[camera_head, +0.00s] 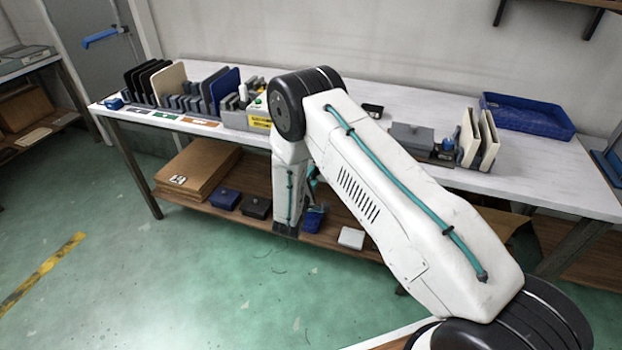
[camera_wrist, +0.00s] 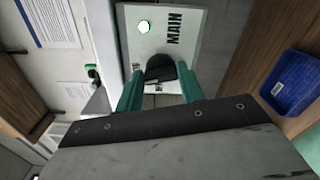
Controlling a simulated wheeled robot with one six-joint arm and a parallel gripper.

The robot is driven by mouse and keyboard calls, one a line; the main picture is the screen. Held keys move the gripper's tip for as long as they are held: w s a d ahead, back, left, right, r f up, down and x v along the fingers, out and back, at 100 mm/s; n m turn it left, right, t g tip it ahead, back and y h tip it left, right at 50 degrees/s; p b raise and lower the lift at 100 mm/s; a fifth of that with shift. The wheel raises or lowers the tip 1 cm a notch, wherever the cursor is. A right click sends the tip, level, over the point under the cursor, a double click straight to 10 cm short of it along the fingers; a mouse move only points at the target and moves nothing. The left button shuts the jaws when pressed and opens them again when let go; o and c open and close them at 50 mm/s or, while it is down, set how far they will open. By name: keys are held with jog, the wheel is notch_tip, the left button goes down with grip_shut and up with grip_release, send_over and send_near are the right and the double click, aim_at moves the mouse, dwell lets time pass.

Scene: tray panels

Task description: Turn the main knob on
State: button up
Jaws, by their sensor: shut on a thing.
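The main knob (camera_wrist: 160,68) is black and sits on a pale panel (camera_wrist: 197,22) lettered MAIN in the wrist view. The exact angle of the knob is partly hidden by the fingers. In the head view my white arm covers the middle of the bench, and the gripper and the knob are hidden there.
The white bench (camera_head: 560,178) holds a rack of upright panels at the left and a blue tray (camera_head: 527,115) at the right. The shelf below carries cardboard (camera_head: 197,168) and small boxes. In the wrist view a blue bin (camera_wrist: 295,83) lies to the right. Green floor is open in front.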

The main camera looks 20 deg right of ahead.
jog(key=shift+a+m, duration=0.1)
jog(key=shift+m, duration=1.4)
jog(key=shift+f, duration=0.1)
jog(key=o, duration=1)
jog(key=v, duration=0.7)
jog(key=shift+s+a, duration=0.2)
jog(key=shift+s, duration=0.1)
